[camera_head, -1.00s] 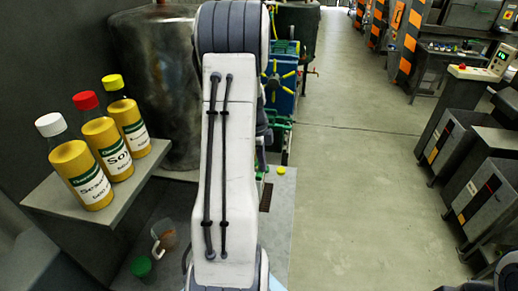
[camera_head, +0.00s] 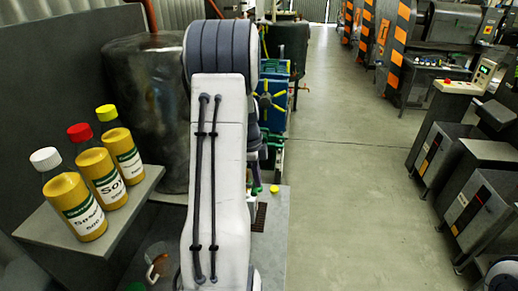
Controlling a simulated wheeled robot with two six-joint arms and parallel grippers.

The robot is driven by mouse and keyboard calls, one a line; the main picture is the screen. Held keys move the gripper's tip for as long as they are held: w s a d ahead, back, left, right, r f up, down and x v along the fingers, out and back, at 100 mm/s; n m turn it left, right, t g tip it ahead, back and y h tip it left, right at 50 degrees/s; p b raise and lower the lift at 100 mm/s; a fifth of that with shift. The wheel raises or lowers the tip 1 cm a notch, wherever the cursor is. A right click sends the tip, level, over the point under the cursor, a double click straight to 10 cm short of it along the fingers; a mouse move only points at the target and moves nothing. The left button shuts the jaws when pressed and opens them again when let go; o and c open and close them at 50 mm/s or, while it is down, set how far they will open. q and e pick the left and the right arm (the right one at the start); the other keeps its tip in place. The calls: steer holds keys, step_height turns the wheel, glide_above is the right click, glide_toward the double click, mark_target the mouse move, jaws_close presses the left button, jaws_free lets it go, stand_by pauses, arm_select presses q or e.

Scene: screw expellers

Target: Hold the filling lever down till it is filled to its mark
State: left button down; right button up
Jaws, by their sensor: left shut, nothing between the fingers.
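My left arm stands large in the middle of the head view and covers much of the work area. My left gripper (camera_head: 256,183) is mostly hidden behind this arm, beyond its wrist; it is shut and empty. I cannot make out the filling lever or a fill mark. A clear jug-like vessel (camera_head: 157,262) with something brown-orange in it stands low on the left, partly cut off by my arm. My right gripper is not in view.
Three yellow-labelled bottles (camera_head: 104,174) with white, red and yellow caps stand on a grey shelf (camera_head: 130,208) at left. A dark tank (camera_head: 145,100) is behind.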

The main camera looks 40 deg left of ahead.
arm_select(q)
steer(key=shift+w+r+b, duration=0.2)
steer(key=shift+r+b, duration=0.7)
steer(key=shift+r, duration=0.35)
step_height(320, 180, up, 8)
steer(key=d+b, duration=0.1)
steer(key=shift+w+d, duration=0.15)
steer(key=shift+w, duration=0.25)
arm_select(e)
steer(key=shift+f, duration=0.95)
arm_select(q)
steer(key=s+d+f+n+b, duration=0.1)
steer(key=s+d+f+b, duration=0.1)
steer(key=d, duration=2.1)
steer(key=s+d+f+n, duration=0.1)
steer(key=s+d+f, duration=0.1)
steer(key=s+d, duration=0.4)
steer(key=s+d+f+n+g, duration=0.1)
steer(key=s+d+f, duration=0.1)
steer(key=s+d, duration=0.5)
steer(key=s, duration=0.4)
steer(key=shift+s+d+f+n+b, duration=0.25)
steer(key=shift+f+n+b, duration=0.1)
steer(key=shift+n+b, duration=0.05)
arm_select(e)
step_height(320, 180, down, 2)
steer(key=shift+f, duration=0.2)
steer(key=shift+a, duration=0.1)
